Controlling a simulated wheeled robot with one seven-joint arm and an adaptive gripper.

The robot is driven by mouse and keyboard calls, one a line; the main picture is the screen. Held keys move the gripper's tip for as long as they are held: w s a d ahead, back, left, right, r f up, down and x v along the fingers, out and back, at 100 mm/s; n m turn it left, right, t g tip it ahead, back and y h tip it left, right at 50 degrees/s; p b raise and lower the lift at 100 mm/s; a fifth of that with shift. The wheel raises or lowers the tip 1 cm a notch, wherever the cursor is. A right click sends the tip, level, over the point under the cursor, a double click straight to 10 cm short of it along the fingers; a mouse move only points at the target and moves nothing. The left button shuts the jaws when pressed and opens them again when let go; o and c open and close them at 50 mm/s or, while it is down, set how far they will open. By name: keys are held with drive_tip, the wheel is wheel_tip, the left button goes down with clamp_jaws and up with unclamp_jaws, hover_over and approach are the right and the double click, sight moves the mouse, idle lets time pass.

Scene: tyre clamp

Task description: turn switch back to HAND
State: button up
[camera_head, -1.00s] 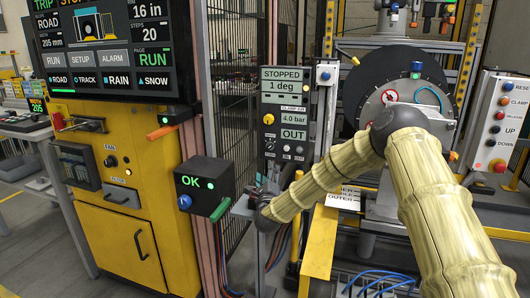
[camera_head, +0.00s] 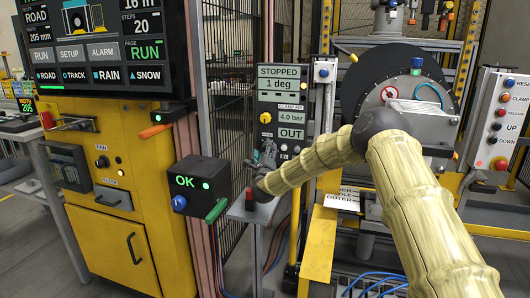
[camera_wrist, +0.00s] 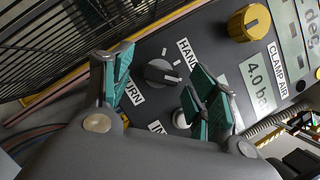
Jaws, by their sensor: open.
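The selector switch (camera_wrist: 162,73) is a dark round knob with a raised grip on a grey panel in the wrist view. A HAND label (camera_wrist: 187,50) is at its upper right, and a partly hidden TURN label (camera_wrist: 133,92) is at its lower left. I cannot tell exactly which mark it points to. My gripper (camera_wrist: 160,68) is open, its teal-padded fingers on either side of the switch in the picture. Contact is not clear. In the head view my gripper (camera_head: 266,160) is in front of the lower part of the panel and hides the switch.
A yellow knob (camera_wrist: 249,22) and a CLAMP AIR display (camera_wrist: 258,82) are beside the switch. A pale button (camera_wrist: 181,119) is close to the right finger. A black OK box (camera_head: 200,187) and a mesh fence (camera_head: 228,115) stand left of the panel.

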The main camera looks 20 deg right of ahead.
drive_tip(key=shift+w+d+r, duration=0.15)
drive_tip(key=shift+w+d, duration=0.05)
drive_tip(key=shift+w, duration=0.25)
drive_tip(key=c, duration=1)
